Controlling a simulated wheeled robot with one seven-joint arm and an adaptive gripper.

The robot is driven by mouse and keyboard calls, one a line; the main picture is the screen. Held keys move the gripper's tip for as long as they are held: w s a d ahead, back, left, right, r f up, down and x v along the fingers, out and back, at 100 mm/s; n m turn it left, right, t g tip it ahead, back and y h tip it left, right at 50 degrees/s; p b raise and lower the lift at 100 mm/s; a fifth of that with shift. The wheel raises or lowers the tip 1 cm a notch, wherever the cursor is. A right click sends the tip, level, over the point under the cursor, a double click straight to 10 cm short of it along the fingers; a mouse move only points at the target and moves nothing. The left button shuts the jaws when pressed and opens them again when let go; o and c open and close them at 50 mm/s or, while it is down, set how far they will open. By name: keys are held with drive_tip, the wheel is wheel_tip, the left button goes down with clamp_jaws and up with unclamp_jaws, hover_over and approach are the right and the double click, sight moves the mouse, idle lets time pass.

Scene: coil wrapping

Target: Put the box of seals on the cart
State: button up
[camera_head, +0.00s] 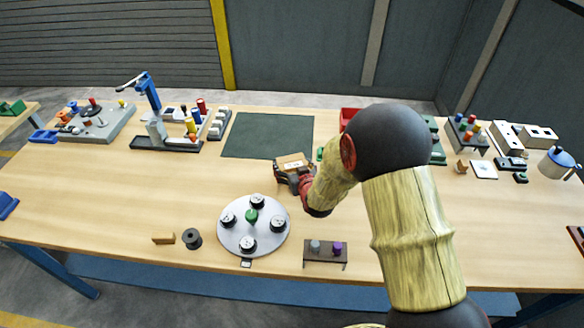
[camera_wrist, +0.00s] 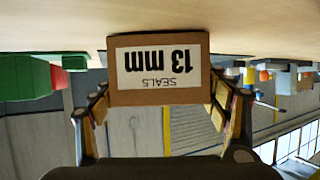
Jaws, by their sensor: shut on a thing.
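The box of seals (camera_wrist: 159,69) is a small brown cardboard box with a white label reading "SEALS 13 mm", upside down in the wrist view. My gripper (camera_wrist: 160,105) is shut on it, with one finger on each side. In the head view the box (camera_head: 291,163) is at the tip of my gripper (camera_head: 292,178), over the middle of the table, in front of the dark green mat. I cannot tell whether the box touches the table. I cannot make out a cart in either view.
The wooden table (camera_head: 120,200) carries a round grey plate (camera_head: 270,238) with black parts, a small stand (camera_head: 325,252), a dark spool (camera_head: 192,239) and a blue press (camera_head: 150,92). The dark green mat (camera_head: 268,135) is bare. My arm hides part of the right side.

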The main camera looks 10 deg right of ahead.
idle(0.3)
drive_tip(key=o, duration=1.3)
drive_tip(key=shift+f, duration=0.2)
drive_tip(key=o, duration=0.4)
drive_tip(key=shift+o, duration=0.4)
drive_tip(key=shift+r, duration=0.1)
